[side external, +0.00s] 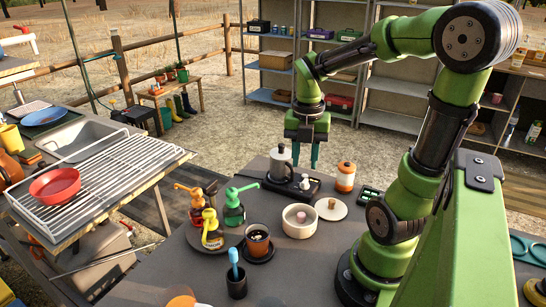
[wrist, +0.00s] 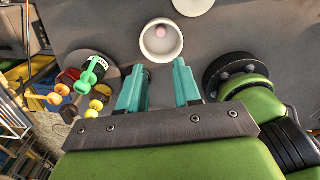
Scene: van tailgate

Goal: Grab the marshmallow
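A small pink marshmallow (side external: 300,216) lies inside a round cream bowl (side external: 299,230) on the grey table. In the wrist view, the marshmallow (wrist: 161,31) sits in the bowl (wrist: 146,47), beyond my fingertips. My gripper (side external: 306,160) points down behind the bowl in the side view, above table height and close to a moka pot (side external: 281,163). Its two teal fingers are apart with nothing between them, as the wrist view also shows at my gripper (wrist: 157,68). The bowl is uncovered; its pale round lid (side external: 331,209) lies beside it.
Pump bottles (side external: 234,211) stand on a round tray left of the bowl. A mug (side external: 258,236) on a dark saucer and a dark cup (side external: 236,285) with a blue-handled item stand in front. An orange-and-white canister (side external: 345,177) stands behind the lid.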

